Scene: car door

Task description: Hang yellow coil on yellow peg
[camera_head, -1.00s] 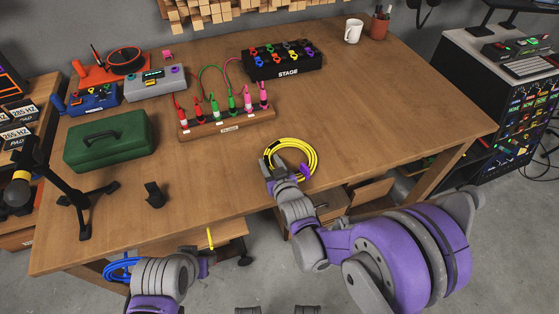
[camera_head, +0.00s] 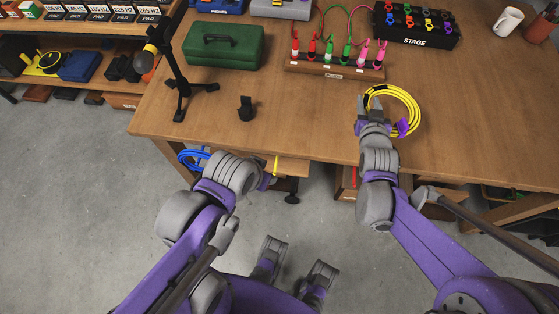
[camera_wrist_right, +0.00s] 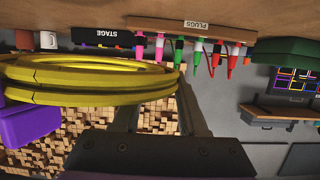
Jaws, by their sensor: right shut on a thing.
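The yellow coil (camera_head: 404,93) is a round bundle of cable at the table's front part, right of my right gripper (camera_head: 369,104). My right gripper is shut on the coil's left side. The coil (camera_wrist_right: 90,72) also shows large in the right wrist view, in front of the fingers (camera_wrist_right: 158,118). I cannot tell whether it touches the tabletop. The yellow peg (camera_head: 276,166) is a thin upright piece at the table's front edge, left of the coil and bare. My left gripper (camera_head: 267,181) is just below the peg; its fingers are too hidden to judge.
A blue coil (camera_head: 190,160) hangs at the table's front edge, left of the peg. The plug board (camera_head: 335,70), green case (camera_head: 224,46), black tripod (camera_head: 185,85) and small black holder (camera_head: 246,108) stand on the table (camera_head: 310,115). The tabletop between holder and coil is clear.

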